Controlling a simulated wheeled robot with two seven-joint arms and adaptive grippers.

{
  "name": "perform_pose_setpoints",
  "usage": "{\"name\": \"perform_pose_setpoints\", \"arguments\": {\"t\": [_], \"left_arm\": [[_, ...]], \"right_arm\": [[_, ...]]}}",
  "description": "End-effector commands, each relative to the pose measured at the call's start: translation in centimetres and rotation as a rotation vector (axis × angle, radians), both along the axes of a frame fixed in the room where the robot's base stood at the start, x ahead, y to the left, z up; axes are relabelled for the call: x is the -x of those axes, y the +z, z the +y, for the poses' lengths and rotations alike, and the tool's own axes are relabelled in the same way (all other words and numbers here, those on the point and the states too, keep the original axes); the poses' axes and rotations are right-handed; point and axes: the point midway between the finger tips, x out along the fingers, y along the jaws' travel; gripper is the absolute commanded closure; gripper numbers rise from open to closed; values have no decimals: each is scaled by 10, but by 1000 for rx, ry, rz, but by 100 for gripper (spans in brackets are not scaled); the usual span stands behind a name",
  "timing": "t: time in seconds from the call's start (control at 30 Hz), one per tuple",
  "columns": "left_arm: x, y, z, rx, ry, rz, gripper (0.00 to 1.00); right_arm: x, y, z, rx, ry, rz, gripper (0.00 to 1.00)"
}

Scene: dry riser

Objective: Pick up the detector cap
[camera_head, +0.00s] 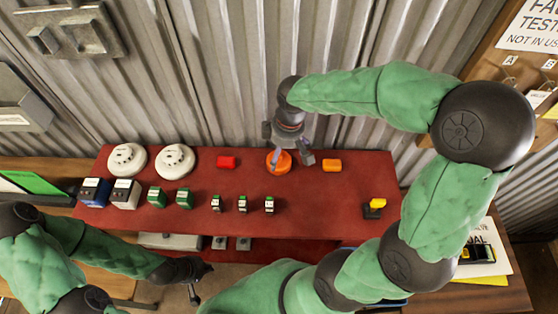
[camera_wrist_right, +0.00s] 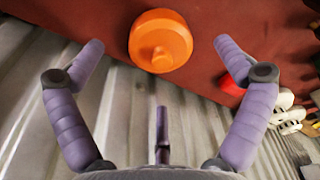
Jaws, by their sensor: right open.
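The detector cap, which I take to be the round orange piece (camera_head: 278,161), lies on the red mat (camera_head: 330,211) near its back edge. In the right wrist view the orange cap (camera_wrist_right: 160,40) shows a raised knob and sits ahead of and between the spread fingers. My right gripper (camera_head: 293,159) is open above the cap, its fingers partly covering it in the head view; the right wrist view shows the open fingers (camera_wrist_right: 158,46) apart from it. My left gripper (camera_head: 195,290) is low at the front, below the mat; its jaw state is unclear.
An orange block (camera_head: 332,165) lies right of the cap and a red block (camera_head: 227,162) left. Two white detectors (camera_head: 174,161) stand further left. Several small modules line the middle. A yellow-and-black piece (camera_head: 374,208) sits right. A corrugated wall (camera_head: 215,80) rises behind.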

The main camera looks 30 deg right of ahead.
Motion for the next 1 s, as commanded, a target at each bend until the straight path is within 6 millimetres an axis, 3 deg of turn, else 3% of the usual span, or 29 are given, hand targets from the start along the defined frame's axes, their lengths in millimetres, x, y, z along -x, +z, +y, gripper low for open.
{"name": "perform_pose_setpoints", "arguments": {"t": [0.3, 0.53, 0.57, 0.7, 1.0], "left_arm": [[0, -17, 0, 0, 0, 0, 100], [0, -16, 0, 0, 0, 0, 100], [0, -16, 0, 0, 0, 0, 100], [0, -16, 0, 0, 0, 0, 100], [0, -16, 0, 0, 0, 0, 100]], "right_arm": [[-8, -42, 5, -2, 1, 1, 0], [-8, -44, 6, -1, 0, 0, 0], [-8, -44, 6, -1, 0, 0, 3], [-8, -43, 6, -1, 0, 0, 40], [-8, -44, 6, -2, 1, 1, 41]]}}
